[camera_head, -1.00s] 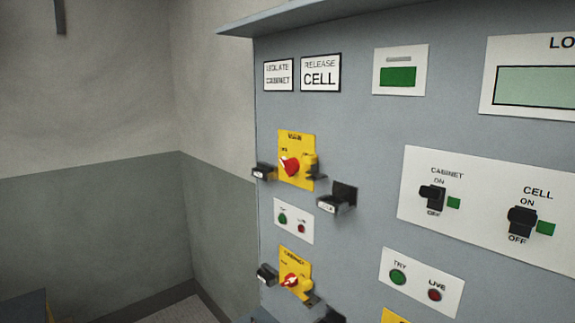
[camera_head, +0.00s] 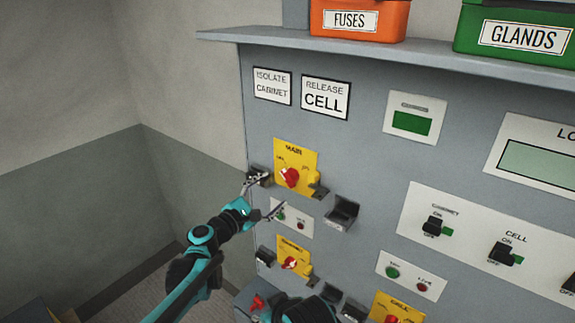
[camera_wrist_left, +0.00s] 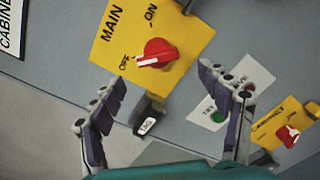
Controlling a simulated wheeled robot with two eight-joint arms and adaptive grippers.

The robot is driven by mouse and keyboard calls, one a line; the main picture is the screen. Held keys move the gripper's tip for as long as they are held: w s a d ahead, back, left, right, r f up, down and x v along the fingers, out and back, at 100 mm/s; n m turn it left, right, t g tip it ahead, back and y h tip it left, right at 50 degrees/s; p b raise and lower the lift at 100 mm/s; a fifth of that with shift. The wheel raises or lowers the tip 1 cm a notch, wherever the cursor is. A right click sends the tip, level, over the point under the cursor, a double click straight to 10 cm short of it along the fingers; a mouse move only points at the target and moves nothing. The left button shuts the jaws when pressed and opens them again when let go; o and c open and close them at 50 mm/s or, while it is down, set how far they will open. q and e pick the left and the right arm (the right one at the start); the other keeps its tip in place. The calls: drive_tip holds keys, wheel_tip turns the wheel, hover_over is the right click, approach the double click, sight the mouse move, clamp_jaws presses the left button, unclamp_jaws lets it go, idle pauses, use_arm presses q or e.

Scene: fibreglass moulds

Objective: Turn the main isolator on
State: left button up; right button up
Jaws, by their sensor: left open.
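The main isolator is a red rotary knob (camera_head: 289,177) on a yellow plate (camera_head: 296,153) marked MAIN. In the left wrist view the knob (camera_wrist_left: 157,53) has its white mark toward OFF; ON is printed at the plate's upper right. My left gripper (camera_head: 263,196) is open and empty, just below and left of the knob in the head view. In the left wrist view its fingers (camera_wrist_left: 163,80) are spread, with the knob ahead between them and not visibly touched. A teal and black part of mine shows at the bottom edge; no right fingers are visible.
A tag holder (camera_wrist_left: 148,117) sits beside the plate's edge, and a black bracket (camera_head: 341,212) juts out at right. Below are a lamp plate (camera_head: 292,217) and the yellow CABINET isolator (camera_head: 291,258). Orange FUSES (camera_head: 358,20) and green GLANDS (camera_head: 515,32) bins stand on the top ledge.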

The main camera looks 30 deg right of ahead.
sight(287, 179)
use_arm(q)
drive_tip(key=x, duration=0.4)
drive_tip(key=p+x, duration=0.1)
drive_tip(key=x, duration=0.3)
drive_tip(key=shift+w+a, duration=0.1)
drive_tip(key=shift+w, duration=0.1)
drive_tip(key=c, duration=1.2)
